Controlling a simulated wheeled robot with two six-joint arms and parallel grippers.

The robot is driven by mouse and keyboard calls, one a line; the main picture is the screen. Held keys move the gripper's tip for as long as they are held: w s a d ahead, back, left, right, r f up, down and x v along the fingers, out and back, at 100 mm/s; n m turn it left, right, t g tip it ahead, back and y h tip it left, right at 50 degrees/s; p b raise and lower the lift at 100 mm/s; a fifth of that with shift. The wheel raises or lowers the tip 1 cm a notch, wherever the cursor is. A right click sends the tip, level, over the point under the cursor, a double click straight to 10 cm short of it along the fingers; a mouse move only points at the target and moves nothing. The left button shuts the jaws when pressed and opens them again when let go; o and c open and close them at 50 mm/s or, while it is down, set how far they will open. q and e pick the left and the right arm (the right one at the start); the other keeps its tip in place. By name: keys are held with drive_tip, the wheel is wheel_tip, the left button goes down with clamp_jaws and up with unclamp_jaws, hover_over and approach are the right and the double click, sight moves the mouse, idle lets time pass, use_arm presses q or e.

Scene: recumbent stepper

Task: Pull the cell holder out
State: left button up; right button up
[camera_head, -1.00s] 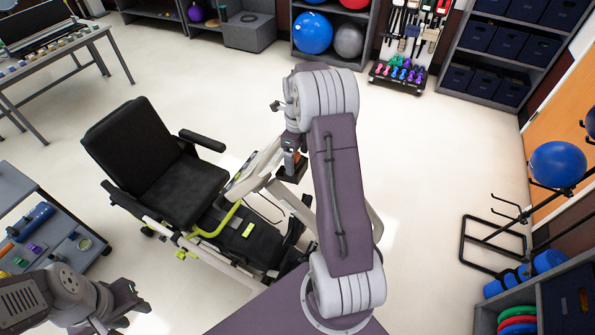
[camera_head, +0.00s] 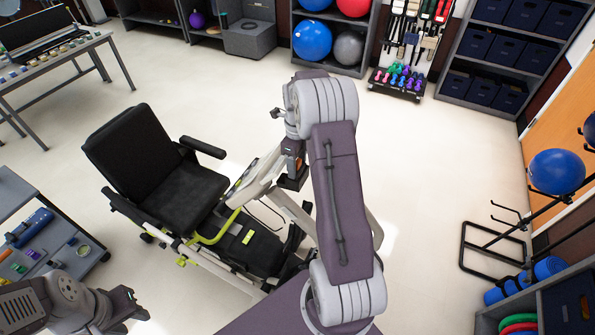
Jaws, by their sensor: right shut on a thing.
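The recumbent stepper, with its black seat (camera_head: 185,193), stands left of centre in the head view. Its pale console post (camera_head: 258,177) rises beside my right wrist. My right gripper (camera_head: 292,168) points down at the right side of this post, partly hidden by my arm. It is shut on a small dark block with an orange part, which seems to be the cell holder (camera_head: 293,182). Whether the block is clear of the stepper cannot be told. My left gripper (camera_head: 130,305) is at the lower left, open and empty, well away from the stepper.
A grey cart (camera_head: 62,245) with small items stands at the left, close to my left arm. A table (camera_head: 60,60) is at the upper left. A rack with a blue ball (camera_head: 557,171) stands at the right. The floor (camera_head: 440,150) between is clear.

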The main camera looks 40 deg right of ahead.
drive_tip(key=shift+r, duration=0.35)
drive_tip(key=shift+r+p, duration=0.45)
drive_tip(key=shift+p, duration=0.2)
drive_tip(key=shift+r+p, duration=1.45)
wheel_tip(320, 180, up, 3)
drive_tip(key=p, duration=0.3)
drive_tip(key=shift+r, duration=0.1)
